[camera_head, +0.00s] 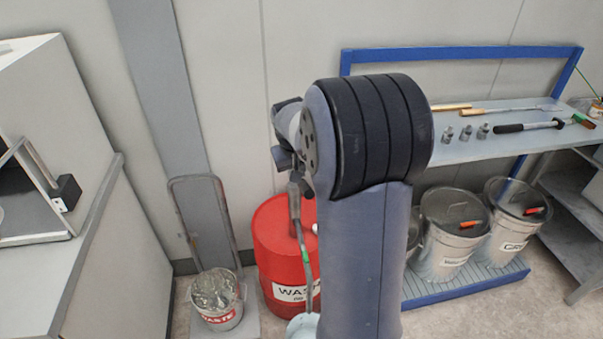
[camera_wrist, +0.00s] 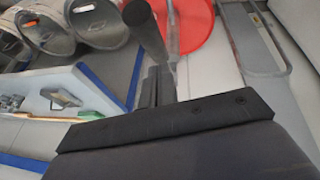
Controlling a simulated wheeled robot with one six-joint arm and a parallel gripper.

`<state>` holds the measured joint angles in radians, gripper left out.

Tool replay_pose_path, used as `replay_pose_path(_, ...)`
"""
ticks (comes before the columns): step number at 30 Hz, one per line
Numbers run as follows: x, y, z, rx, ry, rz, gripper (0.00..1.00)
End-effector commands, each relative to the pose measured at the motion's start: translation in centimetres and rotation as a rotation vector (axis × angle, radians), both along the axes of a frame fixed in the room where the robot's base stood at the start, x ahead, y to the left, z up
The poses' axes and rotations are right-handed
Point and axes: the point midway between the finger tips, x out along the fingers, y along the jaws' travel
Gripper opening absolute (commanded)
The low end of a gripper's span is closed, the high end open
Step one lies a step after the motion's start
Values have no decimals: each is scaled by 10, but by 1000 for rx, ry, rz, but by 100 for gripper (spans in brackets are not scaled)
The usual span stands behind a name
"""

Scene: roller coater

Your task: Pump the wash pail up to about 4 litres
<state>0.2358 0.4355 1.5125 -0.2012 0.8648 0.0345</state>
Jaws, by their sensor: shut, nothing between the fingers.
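A red drum (camera_head: 272,245) with a partly hidden white "WAS…" label stands on the floor behind my arm. Its red top also shows in the wrist view (camera_wrist: 200,30). A grey pump tube or hose (camera_head: 302,235) runs down in front of the drum. A pale blue rim (camera_head: 302,326), possibly the wash pail, shows at the bottom edge; its inside and level are hidden. A dark cylinder, possibly the pump handle (camera_wrist: 145,32), lies just beyond my gripper (camera_wrist: 158,85). My gripper is shut and empty; I cannot tell whether it touches the cylinder.
A "WASTE" bucket (camera_head: 217,300) stands on a hand truck (camera_head: 240,320) left of the drum. Lidded pails (camera_head: 450,235) stand on a blue-edged platform (camera_head: 470,284) at right, below a bench (camera_head: 505,133) with tools. A grey cabinet (camera_head: 115,240) is at left.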

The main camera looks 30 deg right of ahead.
Motion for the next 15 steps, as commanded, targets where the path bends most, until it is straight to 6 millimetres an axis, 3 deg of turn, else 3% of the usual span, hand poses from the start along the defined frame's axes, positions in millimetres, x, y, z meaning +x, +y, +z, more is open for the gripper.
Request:
replay_pose_path(6,-7,-1,-13,0,1,0,0)
replay_pose_path(15,-8,-1,-15,-1,0,0,0)
